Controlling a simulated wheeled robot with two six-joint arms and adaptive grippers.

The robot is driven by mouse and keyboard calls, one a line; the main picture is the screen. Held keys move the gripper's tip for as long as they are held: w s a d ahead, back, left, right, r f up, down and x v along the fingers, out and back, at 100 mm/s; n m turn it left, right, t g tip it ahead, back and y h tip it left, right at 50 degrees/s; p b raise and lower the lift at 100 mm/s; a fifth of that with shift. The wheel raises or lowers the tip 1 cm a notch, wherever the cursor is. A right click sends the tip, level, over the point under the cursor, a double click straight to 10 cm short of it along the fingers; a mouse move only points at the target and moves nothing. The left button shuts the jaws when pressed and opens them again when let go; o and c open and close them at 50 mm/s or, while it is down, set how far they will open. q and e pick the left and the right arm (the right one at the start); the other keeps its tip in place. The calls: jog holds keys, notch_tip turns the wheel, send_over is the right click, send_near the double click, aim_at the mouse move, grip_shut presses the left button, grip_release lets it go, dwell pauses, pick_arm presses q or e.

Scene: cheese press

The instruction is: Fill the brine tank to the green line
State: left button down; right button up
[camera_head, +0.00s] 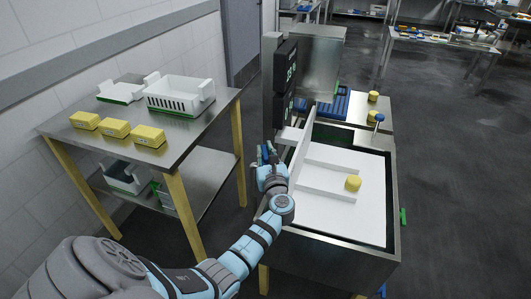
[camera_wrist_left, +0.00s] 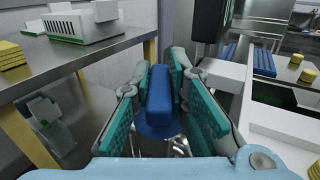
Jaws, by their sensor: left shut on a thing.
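The steel tank (camera_head: 315,250) stands front right in the head view, with a white interior, a white divider and one yellow cheese block (camera_head: 353,183). I cannot tell the liquid level inside. A small green marker (camera_head: 403,216) sits on its right outer side; no green line shows clearly inside. My left gripper (camera_head: 267,158) is at the tank's left side. In the left wrist view its teal-padded fingers (camera_wrist_left: 165,95) are shut on a blue handle (camera_wrist_left: 159,90), with a round blue base below it. My right gripper is out of view.
A steel table (camera_head: 190,125) on the left holds a white crate (camera_head: 180,95) and yellow blocks (camera_head: 119,128). A dark display panel (camera_head: 285,75) with green digits rises behind the tank. A blue rack (camera_head: 335,102) and more yellow pieces (camera_head: 373,96) lie beyond. Floor at right is clear.

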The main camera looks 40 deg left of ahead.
pick_arm(q)
jog(key=c, duration=1.6)
grip_release()
jog(key=shift+o, duration=0.2)
jog(key=v, duration=1.2)
